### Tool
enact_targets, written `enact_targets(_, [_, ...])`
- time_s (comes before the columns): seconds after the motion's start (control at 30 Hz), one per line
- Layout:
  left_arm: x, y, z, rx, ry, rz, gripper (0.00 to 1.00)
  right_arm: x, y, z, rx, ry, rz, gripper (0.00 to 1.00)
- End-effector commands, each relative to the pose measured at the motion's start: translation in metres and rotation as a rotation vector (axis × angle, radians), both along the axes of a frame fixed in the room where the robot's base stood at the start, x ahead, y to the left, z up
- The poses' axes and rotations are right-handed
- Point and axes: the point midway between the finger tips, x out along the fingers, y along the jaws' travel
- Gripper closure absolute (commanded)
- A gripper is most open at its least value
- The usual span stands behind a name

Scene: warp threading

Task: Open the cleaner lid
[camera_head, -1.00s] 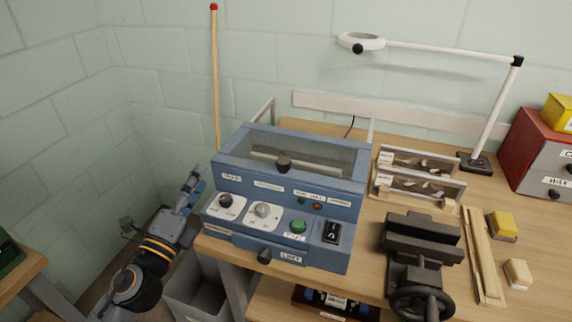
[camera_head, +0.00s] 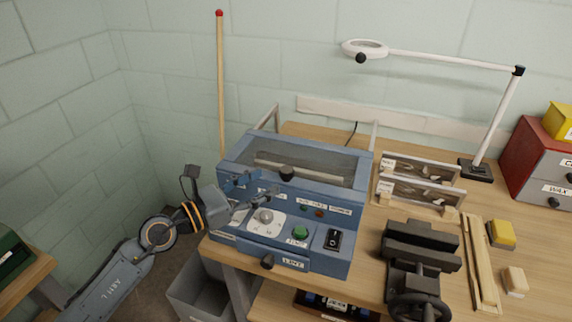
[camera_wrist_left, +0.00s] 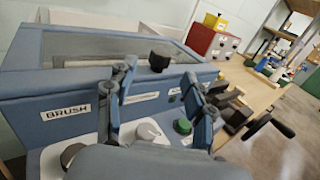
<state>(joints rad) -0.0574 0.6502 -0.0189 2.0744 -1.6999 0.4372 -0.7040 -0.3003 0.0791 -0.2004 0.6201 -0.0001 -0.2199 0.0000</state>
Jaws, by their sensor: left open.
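The cleaner is a blue box (camera_head: 330,215) on the bench. Its lid (camera_head: 310,160), with a clear window in a blue frame, is shut. A black knob (camera_head: 287,173) sits at the lid's front edge; it also shows in the left wrist view (camera_wrist_left: 160,61), beyond and between the fingers. My left gripper (camera_head: 268,187) is open and empty in front of the cleaner's upper front panel, to the left of and below the knob, and hides part of the dials. In the left wrist view its two fingers (camera_wrist_left: 160,88) stand apart. My right gripper is not in view.
A grey dial (camera_head: 264,216), a green button (camera_head: 300,232) and a black switch (camera_head: 333,239) are on the sloped front panel. A black vise (camera_head: 420,248) and wooden racks (camera_head: 420,192) stand to the right. A white lamp (camera_head: 440,56) stands behind.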

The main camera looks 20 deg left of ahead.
Motion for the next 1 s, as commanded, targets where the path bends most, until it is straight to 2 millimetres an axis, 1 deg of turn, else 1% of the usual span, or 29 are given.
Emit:
enact_targets(0.03, [0.009, -0.007, 0.005, -0.005, -0.002, 0.0, 0.47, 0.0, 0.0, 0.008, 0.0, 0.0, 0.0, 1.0])
enact_targets(0.1, [0.021, -0.015, 0.005, -0.006, -0.001, -0.001, 0.47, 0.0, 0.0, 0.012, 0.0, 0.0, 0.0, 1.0])
enact_targets(0.2, [0.035, -0.026, 0.004, -0.005, 0.0, -0.002, 0.47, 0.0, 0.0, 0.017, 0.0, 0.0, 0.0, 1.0])
enact_targets(0.33, [0.049, -0.035, 0.002, -0.004, 0.002, -0.001, 0.47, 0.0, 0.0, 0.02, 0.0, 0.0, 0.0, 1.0])
enact_targets(0.5, [0.057, -0.041, 0.0, -0.001, 0.002, -0.001, 0.47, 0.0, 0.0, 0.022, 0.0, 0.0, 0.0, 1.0])
enact_targets(0.77, [0.058, -0.042, -0.001, -0.001, 0.002, -0.001, 0.47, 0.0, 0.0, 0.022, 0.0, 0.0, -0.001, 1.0])
enact_targets(0.8, [0.058, -0.042, -0.001, -0.002, 0.001, -0.001, 0.51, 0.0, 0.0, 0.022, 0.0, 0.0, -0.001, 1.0])
enact_targets(0.87, [0.058, -0.042, -0.001, -0.002, 0.001, -0.001, 0.63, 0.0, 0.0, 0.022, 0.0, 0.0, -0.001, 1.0])
enact_targets(0.9, [0.057, -0.042, -0.001, -0.002, 0.001, -0.001, 0.71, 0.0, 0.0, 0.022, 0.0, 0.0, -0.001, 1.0])
enact_targets(0.97, [0.058, -0.042, 0.0, -0.002, 0.001, -0.001, 0.84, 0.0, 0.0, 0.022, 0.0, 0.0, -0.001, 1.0])
enact_targets(1.0, [0.058, -0.042, 0.0, -0.002, 0.001, -0.001, 0.92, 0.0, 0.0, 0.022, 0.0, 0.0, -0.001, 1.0])
